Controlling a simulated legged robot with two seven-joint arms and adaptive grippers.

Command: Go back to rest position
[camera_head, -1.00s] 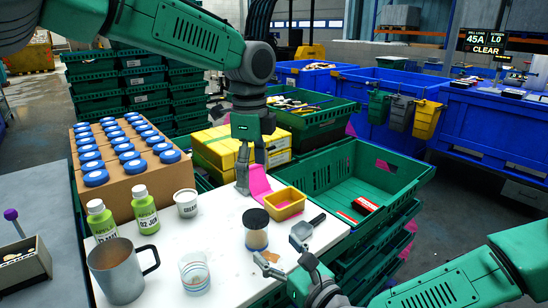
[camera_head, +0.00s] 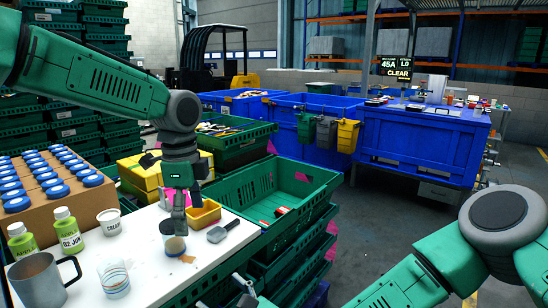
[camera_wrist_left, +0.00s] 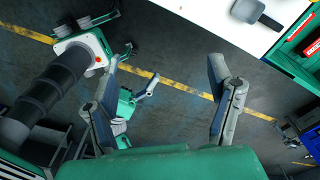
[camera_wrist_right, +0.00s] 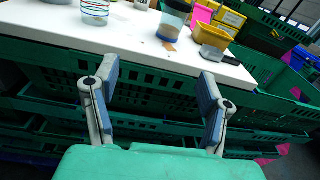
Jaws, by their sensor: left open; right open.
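My right gripper (camera_head: 240,288) is low at the bottom edge of the head view, partly cut off. In the right wrist view (camera_wrist_right: 160,85) its fingers are apart and empty, just in front of the table's edge. The cup also shows there (camera_wrist_right: 172,22).
A grey scoop (camera_head: 222,231) and yellow tray (camera_head: 204,213) lie on the table, with a steel mug (camera_head: 38,281), glass (camera_head: 113,278) and green bottles (camera_head: 67,231) to the left. A green crate (camera_head: 262,195) stands right. Floor is free further right.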

